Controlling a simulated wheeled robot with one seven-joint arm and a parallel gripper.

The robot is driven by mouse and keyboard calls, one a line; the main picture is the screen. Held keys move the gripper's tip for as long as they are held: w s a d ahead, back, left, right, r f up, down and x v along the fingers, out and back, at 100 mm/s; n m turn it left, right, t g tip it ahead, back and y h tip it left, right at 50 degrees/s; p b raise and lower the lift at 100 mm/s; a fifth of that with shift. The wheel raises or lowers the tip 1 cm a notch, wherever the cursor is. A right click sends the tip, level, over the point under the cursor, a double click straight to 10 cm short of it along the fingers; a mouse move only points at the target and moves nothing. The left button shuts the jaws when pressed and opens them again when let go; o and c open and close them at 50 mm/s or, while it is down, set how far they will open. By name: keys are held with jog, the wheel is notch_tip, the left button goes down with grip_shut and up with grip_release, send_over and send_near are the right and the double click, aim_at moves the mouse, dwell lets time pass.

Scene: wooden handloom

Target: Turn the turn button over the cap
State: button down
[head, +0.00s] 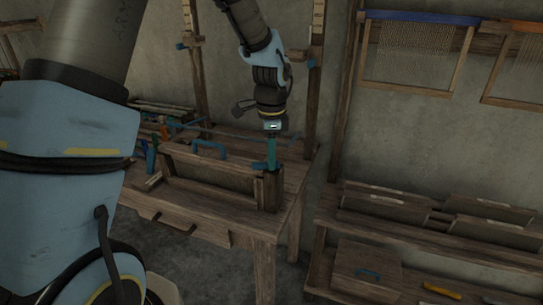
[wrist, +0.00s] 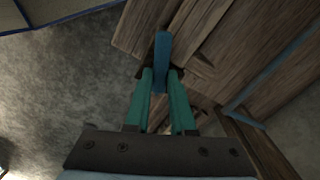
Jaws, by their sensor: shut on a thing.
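My gripper (head: 271,165) points down over the top of a wooden post (head: 272,190) at the bench's front right corner. In the wrist view its two teal fingers (wrist: 161,75) are shut on a blue bar, which appears to be the turn button (wrist: 163,48). The bar stands between the fingertips, with dark wood close on both sides. Wooden pieces (wrist: 205,35) lie under and beside the button in the wrist view. I cannot tell which of them is the cap, or how far the button covers it.
A board with a blue handle (head: 208,147) stands on the wooden bench (head: 200,220), left of the post. Several tools lie behind it. A lower shelf rack (head: 420,225) stands to the right, with a floor gap between. Frames with threads (head: 415,55) hang on the wall.

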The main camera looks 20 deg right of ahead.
jog(key=m+p, duration=0.1)
jog(key=m, duration=0.1)
jog(key=m+p, duration=0.1)
jog(key=m, duration=0.1)
jog(key=shift+w+d+r+m, duration=0.1)
jog(key=shift+w+m, duration=0.05)
jog(key=shift+m, duration=0.25)
dwell(0.4)
jog(key=c, duration=0.8)
grip_release()
jog(key=shift+o, duration=0.2)
notch_tip(320, 180, up, 11)
jog(key=b, duration=0.1)
jog(key=shift+b, duration=0.4)
jog(key=shift+f, duration=0.2)
